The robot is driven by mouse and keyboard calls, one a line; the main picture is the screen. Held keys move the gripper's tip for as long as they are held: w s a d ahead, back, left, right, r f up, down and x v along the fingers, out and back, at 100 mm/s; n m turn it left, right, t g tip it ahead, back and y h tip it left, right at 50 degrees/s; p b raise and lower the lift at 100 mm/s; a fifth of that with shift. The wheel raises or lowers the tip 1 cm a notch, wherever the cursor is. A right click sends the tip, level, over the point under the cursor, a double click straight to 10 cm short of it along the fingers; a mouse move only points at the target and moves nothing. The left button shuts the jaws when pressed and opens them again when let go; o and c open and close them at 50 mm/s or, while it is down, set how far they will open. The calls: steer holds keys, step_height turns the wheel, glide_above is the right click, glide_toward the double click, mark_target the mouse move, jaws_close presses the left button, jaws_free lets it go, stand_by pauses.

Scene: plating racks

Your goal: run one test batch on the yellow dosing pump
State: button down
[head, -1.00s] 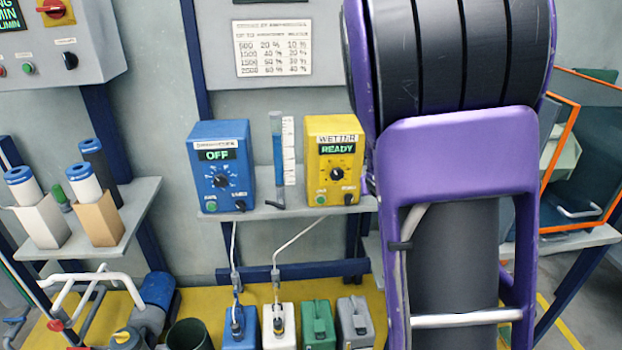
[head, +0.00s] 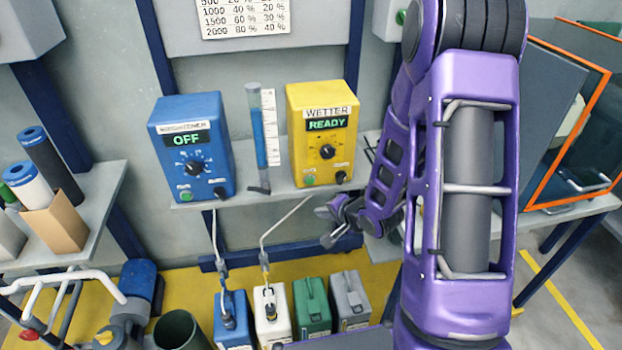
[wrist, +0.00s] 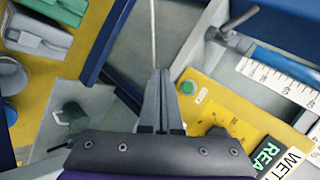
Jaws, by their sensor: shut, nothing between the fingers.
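The yellow dosing pump (head: 345,95) stands on the wall shelf, labelled WETTER, with its display (head: 327,124) reading READY. A black dial (head: 327,152) sits below the display. A green button (head: 309,180) is at the lower left of its face and a small black control (head: 341,177) at the lower right. In the wrist view the pump (wrist: 235,105) lies at the right, its green button (wrist: 187,87) close beside my gripper in the picture. My gripper (wrist: 158,76) is shut and empty. I cannot tell that it touches anything. In the head view it is below the shelf, near the pump.
A blue pump (head: 190,110) reading OFF stands left on the shelf (head: 215,202). A measuring tube (head: 258,130) with blue liquid and a white scale stands between the pumps. Several canisters (head: 312,305) stand below. An orange-framed enclosure (head: 575,140) is at the right.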

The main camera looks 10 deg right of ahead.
steer(key=shift+w, duration=0.1)
steer(key=p, duration=0.1)
glide_toward(315, 184)
steer(key=a+f, duration=0.3)
steer(key=a, duration=0.1)
steer(key=shift+w+d+f, duration=0.1)
steer(key=shift+w+f, duration=0.05)
steer(key=shift+w, duration=0.55)
steer(key=shift+w+p, duration=0.1)
steer(key=shift+p, duration=0.25)
stand_by(1.1)
steer(key=shift+w, duration=0.35)
steer(key=shift+w+p, duration=0.45)
steer(key=shift+w, duration=0.05)
stand_by(0.7)
steer(key=shift+s, duration=0.9)
steer(key=shift+s, duration=0.1)
